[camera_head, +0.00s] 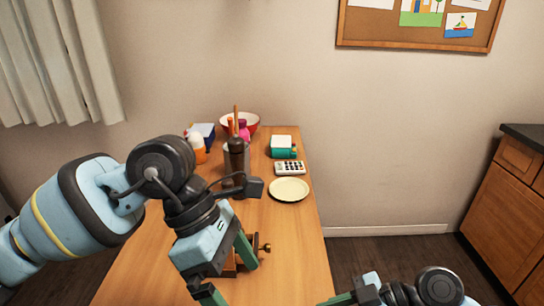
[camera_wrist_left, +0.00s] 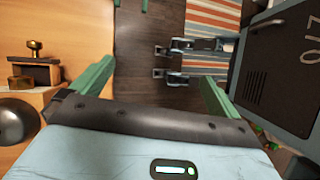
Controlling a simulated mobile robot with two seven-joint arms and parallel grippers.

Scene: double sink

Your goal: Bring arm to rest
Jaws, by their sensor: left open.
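My left arm comes in from the left in the head view and reaches over the wooden table (camera_head: 145,265). Its gripper (camera_head: 228,272) points down and right, with its two green fingers spread apart. In the left wrist view the same gripper (camera_wrist_left: 155,88) is open, with nothing between its fingers. My right gripper (camera_head: 340,298) shows only in part at the bottom edge of the head view, right of the table; its jaws are cut off.
A brass-knobbed item (camera_head: 264,247) stands close beside the left gripper. A cream plate (camera_head: 289,190), a calculator (camera_head: 290,168), a teal and white box (camera_head: 283,147), a dark bottle (camera_head: 236,160) and a red bowl (camera_head: 252,123) are farther back. Wooden cabinets (camera_head: 515,195) stand right.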

